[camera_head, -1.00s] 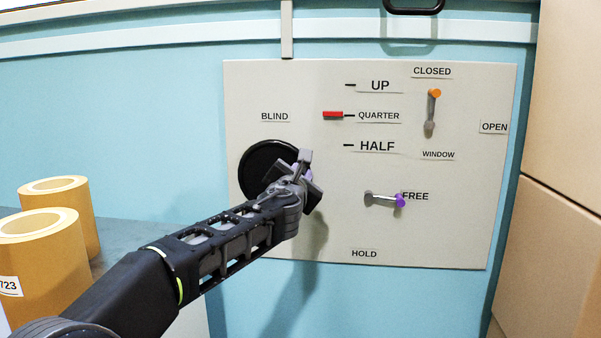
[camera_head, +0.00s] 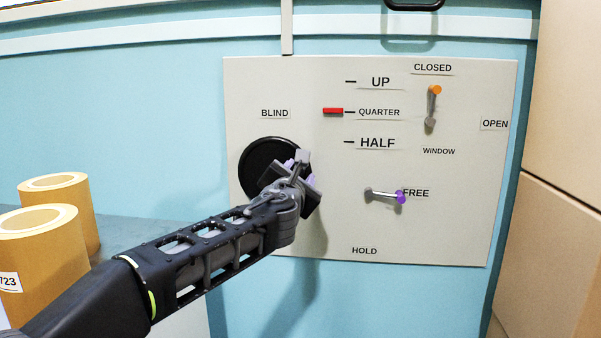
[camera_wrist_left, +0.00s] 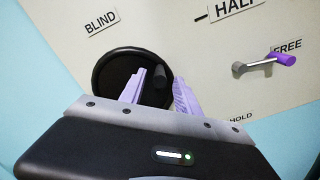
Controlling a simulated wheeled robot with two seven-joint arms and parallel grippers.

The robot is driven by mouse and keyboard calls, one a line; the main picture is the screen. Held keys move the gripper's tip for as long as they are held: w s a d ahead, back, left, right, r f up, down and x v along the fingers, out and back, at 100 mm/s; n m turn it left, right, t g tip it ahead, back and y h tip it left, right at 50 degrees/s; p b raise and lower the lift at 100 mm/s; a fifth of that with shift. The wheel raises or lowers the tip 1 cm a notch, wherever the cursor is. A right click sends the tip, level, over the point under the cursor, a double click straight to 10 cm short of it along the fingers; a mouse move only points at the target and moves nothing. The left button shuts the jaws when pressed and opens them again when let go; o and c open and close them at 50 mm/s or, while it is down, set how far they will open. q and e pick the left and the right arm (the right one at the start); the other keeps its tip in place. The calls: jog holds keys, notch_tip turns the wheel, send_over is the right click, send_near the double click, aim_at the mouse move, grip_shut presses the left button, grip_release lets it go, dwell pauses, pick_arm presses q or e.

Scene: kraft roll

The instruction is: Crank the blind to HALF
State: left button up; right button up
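The blind's crank is a black disc (camera_head: 258,160) on the pale panel, under the BLIND label; it also shows in the left wrist view (camera_wrist_left: 104,76). Its dark knob (camera_wrist_left: 162,79) appears between the fingertips in that view. My left gripper (camera_head: 300,168) is in front of the disc's right side. In the left wrist view its purple fingers (camera_wrist_left: 158,88) stand apart, with a gap around the knob; contact is not clear. The red blind marker (camera_head: 333,111) is level with QUARTER, above the HALF mark (camera_head: 348,142). My right gripper is not in view.
A purple-tipped lever (camera_head: 385,194) points at FREE, right of the crank, with HOLD below. An orange-tipped window lever (camera_head: 433,103) points at CLOSED. Kraft rolls (camera_head: 42,260) stand on a grey surface at left. Tan boxes (camera_head: 565,120) stack at right.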

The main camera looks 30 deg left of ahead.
pick_arm(q)
jog(key=v, duration=0.4)
jog(key=shift+s, duration=0.1)
